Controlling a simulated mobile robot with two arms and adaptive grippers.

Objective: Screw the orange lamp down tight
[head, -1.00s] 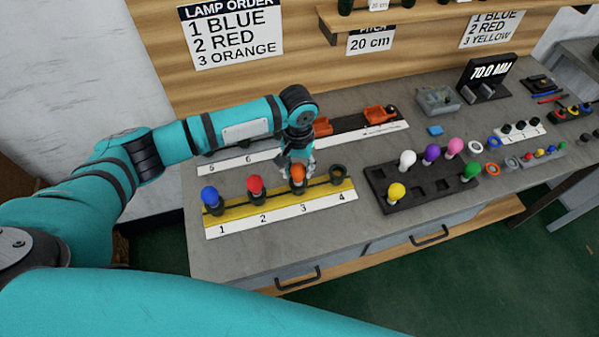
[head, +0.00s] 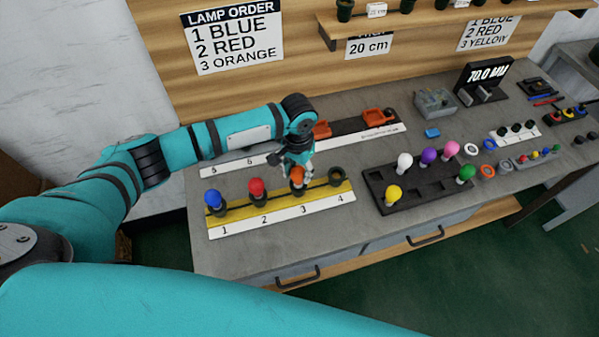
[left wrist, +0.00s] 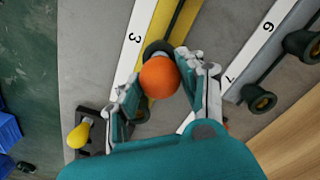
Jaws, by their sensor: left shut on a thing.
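The orange lamp (head: 297,175) stands in the socket at position 3 of the yellow and white strip (head: 283,219). In the left wrist view the lamp (left wrist: 159,78) sits between the two fingers, with part of its dark socket (left wrist: 157,47) showing beyond it. My left gripper (head: 298,166) reaches down over the lamp and is shut on it; it also shows in the left wrist view (left wrist: 160,85). The lamp's base is hidden, so its seating depth cannot be told. My right gripper is not in view.
A blue lamp (head: 213,198) and a red lamp (head: 256,187) stand at positions 1 and 2. The socket at position 4 (head: 336,175) is empty. A dark tray (head: 423,206) with several lamps stands to the right. A numbered strip (head: 230,168) lies behind.

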